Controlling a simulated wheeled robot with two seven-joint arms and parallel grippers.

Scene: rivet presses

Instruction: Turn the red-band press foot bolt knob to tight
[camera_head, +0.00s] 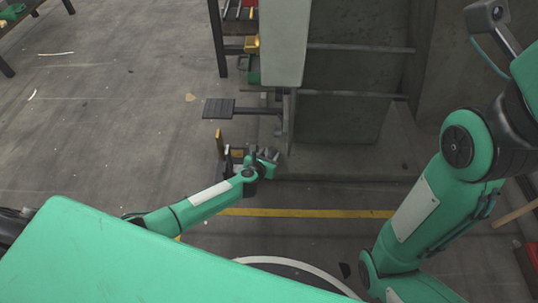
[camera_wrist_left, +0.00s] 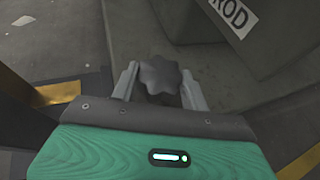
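A dark grey lobed knob (camera_wrist_left: 160,76) shows in the left wrist view, at the foot of a grey block. My left gripper (camera_wrist_left: 158,80) has one finger on each side of the knob. The fingers stand apart by about the knob's width, and I cannot tell whether they press on it. In the head view my left gripper (camera_head: 267,157) is low, in front of the grey press's foot, and hides the knob. No red band shows in either view, and the knob's turn setting cannot be read. My right arm shows at the right, but its gripper is out of view.
The grey press body (camera_head: 340,90) stands behind the gripper, with a pale panel (camera_head: 284,40) and horizontal bars. A dark pedal plate (camera_head: 218,108) sticks out at its left. A yellow floor line (camera_head: 310,213) runs in front. The floor at the left is mostly clear.

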